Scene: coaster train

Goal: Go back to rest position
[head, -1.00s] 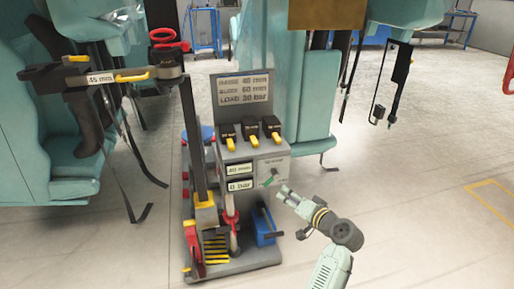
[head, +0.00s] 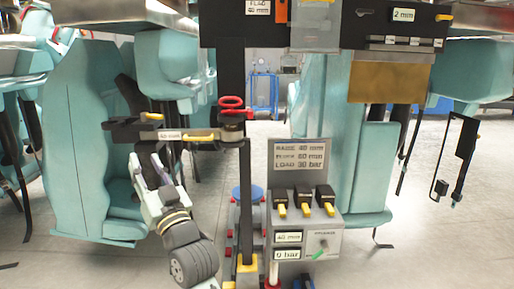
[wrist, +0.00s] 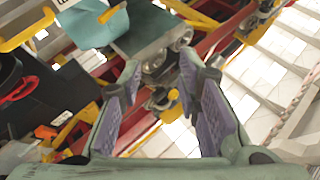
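My gripper (head: 147,168) is raised at the left in the head view, in front of a teal seat and just below the black arm with the 45 mm label (head: 168,135). In the wrist view, my gripper (wrist: 160,78) has its two purple-padded fingers spread apart. Nothing is held between them.
A dark upright post (head: 245,205) stands between my gripper and the control stand. Teal seats (head: 75,140) hang at the left, with more (head: 372,180) at the right. A dark beam (head: 385,25) crosses overhead. Open floor (head: 430,235) shows at the right.

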